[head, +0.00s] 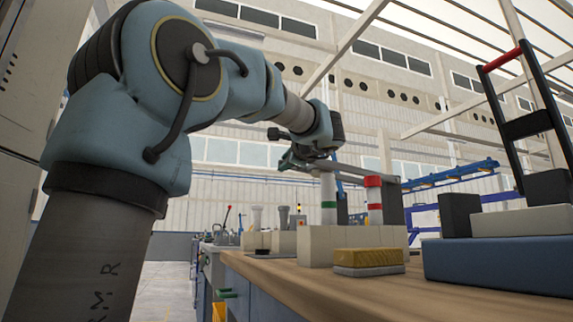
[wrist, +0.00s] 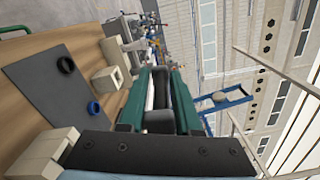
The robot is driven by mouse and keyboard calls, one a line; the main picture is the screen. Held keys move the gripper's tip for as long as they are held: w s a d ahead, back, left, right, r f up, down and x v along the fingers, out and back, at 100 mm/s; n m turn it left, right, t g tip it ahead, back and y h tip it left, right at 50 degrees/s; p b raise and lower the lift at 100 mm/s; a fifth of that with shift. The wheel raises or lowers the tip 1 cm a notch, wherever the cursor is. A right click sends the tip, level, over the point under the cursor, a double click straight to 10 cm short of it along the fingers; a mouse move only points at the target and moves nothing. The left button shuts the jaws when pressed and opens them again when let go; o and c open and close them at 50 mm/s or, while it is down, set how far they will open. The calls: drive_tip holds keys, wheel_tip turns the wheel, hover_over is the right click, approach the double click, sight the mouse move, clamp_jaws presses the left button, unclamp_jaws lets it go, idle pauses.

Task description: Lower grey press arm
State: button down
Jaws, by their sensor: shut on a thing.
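The grey press arm (head: 352,171) shows in the head view as a thin, nearly level bar. It runs from my gripper rightward, above two pipes, towards a dark grey upright (head: 392,203). My gripper (head: 303,158) is at the bar's left end and shut on it. In the wrist view my green gripper fingers (wrist: 160,100) close around a pale and dark grey piece; the rest of the bar is hidden there. Below the bar stand a white pipe with a green band (head: 328,190) and a red-and-white pipe (head: 374,196).
Beige blocks (head: 345,238) and a yellow-topped block (head: 368,257) sit on the wooden bench (head: 300,285). A blue base with a red-handled black frame (head: 523,125) stands at right. The wrist view shows a dark mat (wrist: 55,95) with a black ring (wrist: 66,64) and a blue ring (wrist: 94,107).

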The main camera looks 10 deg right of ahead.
idle(0.3)
drive_tip(key=c, duration=0.8)
unclamp_jaws()
drive_tip(key=shift+c, duration=0.2)
drive_tip(key=shift+s, duration=0.1)
drive_tip(key=s+d+p, duration=0.1)
drive_tip(key=s+d, duration=0.1)
drive_tip(key=s, duration=0.8)
drive_tip(key=shift+s+p, duration=0.2)
drive_tip(key=shift+p, duration=0.1)
